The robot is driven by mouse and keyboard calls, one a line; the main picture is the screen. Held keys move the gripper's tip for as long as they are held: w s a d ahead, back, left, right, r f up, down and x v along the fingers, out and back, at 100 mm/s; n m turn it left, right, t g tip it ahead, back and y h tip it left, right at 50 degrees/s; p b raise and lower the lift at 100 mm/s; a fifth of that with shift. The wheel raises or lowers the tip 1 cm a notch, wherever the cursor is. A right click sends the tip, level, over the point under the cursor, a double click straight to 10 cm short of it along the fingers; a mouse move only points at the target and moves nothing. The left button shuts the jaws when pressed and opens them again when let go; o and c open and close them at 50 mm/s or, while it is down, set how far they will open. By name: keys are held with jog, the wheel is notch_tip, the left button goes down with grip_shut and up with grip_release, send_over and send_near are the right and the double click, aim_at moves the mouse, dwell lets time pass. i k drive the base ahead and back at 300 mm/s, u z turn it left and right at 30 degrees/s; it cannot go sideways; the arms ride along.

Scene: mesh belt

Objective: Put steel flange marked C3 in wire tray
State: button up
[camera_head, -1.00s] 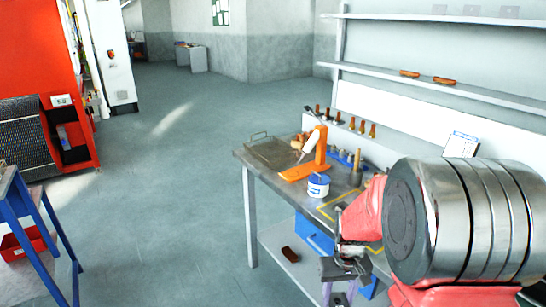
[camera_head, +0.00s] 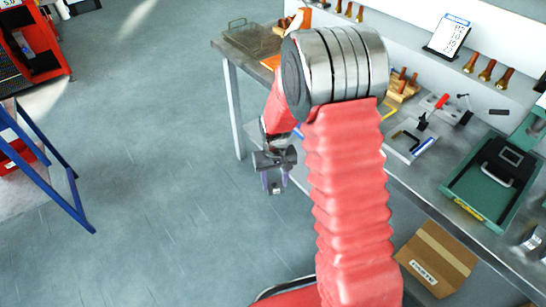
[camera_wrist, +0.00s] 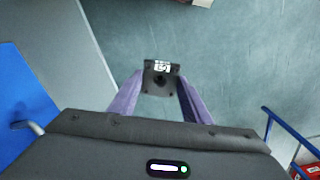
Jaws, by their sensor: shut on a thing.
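My gripper (camera_wrist: 160,98) has purple fingers and is shut on a small dark grey plate-like part, the steel flange (camera_wrist: 160,82). The flange has a dark hole and a white label at its far end; the label seems to read C3, turned round. In the head view my gripper (camera_head: 275,184) hangs over the floor in front of the workbench, and the flange is too small there to make out clearly. The wire tray (camera_head: 236,26) lies on the far left corner of the workbench, up and left of my gripper. My arm hides some of the bench beside it.
The workbench (camera_head: 440,165) carries an orange stand (camera_head: 302,17), wooden-handled tools, a small clamp fixture (camera_head: 411,140) and a green case (camera_head: 497,180). A cardboard box (camera_head: 436,258) is below it. A blue frame (camera_head: 45,165) stands left. Open floor lies between.

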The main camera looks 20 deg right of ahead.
aim_at(254, 42)
jog(key=i, duration=0.35)
jog(key=u, duration=0.7)
jog(key=i, duration=1.25)
jog(key=z, duration=0.6)
